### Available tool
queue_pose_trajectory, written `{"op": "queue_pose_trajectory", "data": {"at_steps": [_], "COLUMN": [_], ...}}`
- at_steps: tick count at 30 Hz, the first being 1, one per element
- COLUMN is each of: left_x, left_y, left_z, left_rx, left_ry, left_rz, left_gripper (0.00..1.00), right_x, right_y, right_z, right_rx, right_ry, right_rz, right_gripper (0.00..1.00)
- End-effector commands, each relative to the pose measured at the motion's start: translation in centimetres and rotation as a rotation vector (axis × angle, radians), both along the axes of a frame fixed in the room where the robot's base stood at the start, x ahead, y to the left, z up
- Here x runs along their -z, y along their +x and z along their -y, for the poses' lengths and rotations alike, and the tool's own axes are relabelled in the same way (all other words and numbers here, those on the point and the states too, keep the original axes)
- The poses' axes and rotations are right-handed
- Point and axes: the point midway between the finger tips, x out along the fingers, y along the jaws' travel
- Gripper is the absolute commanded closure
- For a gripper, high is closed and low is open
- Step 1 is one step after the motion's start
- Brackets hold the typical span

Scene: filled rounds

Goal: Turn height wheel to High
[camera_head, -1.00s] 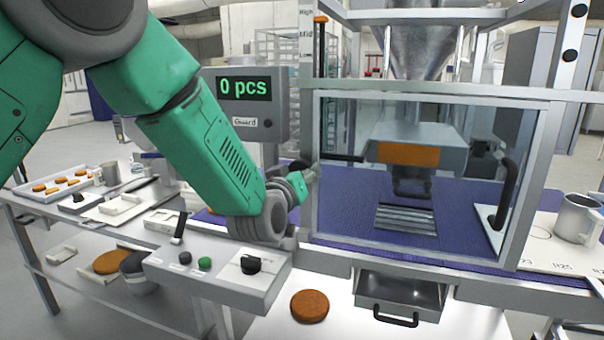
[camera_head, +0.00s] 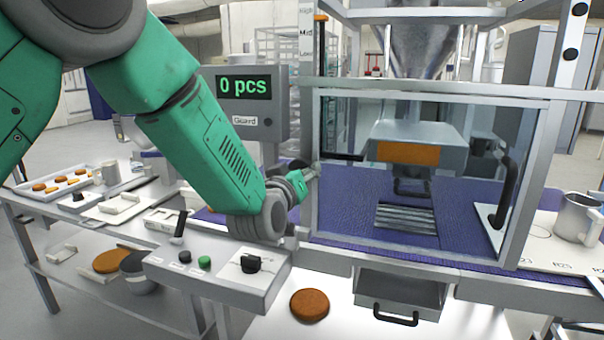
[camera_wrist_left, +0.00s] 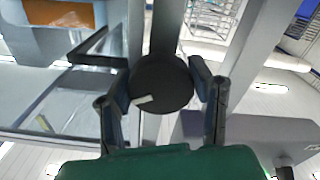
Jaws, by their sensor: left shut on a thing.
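The height wheel is a black round knob (camera_wrist_left: 162,84) with a pale mark at its lower left in the left wrist view. My left gripper (camera_wrist_left: 160,88) is shut on it, one finger at each side. In the head view my left gripper (camera_head: 307,178) is at the guard's left post, and the wheel (camera_head: 299,165) is partly hidden behind it. The height scale (camera_head: 307,42) stands above, with an orange pointer (camera_head: 320,18) near its top. The label beside the pointer is not readable; Mid is lower. My right gripper is out of view.
A clear guard (camera_head: 470,225) with a black handle (camera_head: 506,194) encloses the orange-fronted forming head (camera_head: 408,152). The display (camera_head: 243,87) reads 0 pcs. A control box (camera_head: 220,272) with knobs is below my arm. A brown round (camera_head: 309,305) lies in front.

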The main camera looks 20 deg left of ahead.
Motion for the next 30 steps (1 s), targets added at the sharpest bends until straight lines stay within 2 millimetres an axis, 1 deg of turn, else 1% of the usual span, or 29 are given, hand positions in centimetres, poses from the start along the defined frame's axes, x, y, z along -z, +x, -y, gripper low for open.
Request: {"op": "queue_pose_trajectory", "data": {"at_steps": [4, 5, 6, 7, 16, 19, 23, 30], "left_x": [0.0, 0.0, 0.0, 0.0, -0.1, -0.1, -0.1, 0.0], "left_y": [0.0, 0.0, 0.0, 0.0, -0.1, -0.7, -2.7, -7.9], "left_z": [0.0, 0.0, 0.0, 0.0, 0.0, 0.0, -0.1, -0.3], "left_rx": [-0.001, 0.0, 0.0, 0.0, -0.001, -0.001, 0.0, -0.001], "left_ry": [0.0, 0.0, 0.0, 0.0, 0.0, 0.0, -0.001, 0.0], "left_rz": [0.0, 0.0, 0.001, 0.001, 0.002, 0.002, 0.001, -0.001], "left_gripper": [0.81, 0.49, 0.35, 0.3, 0.3, 0.3, 0.3, 0.3], "right_x": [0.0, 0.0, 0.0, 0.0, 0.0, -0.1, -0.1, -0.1], "right_y": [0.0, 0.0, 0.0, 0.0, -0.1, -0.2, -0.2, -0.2], "right_z": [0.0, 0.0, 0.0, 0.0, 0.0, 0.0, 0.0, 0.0], "right_rx": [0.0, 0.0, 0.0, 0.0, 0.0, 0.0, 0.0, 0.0], "right_ry": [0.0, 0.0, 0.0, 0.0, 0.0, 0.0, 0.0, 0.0], "right_rz": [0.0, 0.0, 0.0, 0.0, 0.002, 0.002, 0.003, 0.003], "right_gripper": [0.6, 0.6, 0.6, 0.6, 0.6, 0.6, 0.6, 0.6]}}
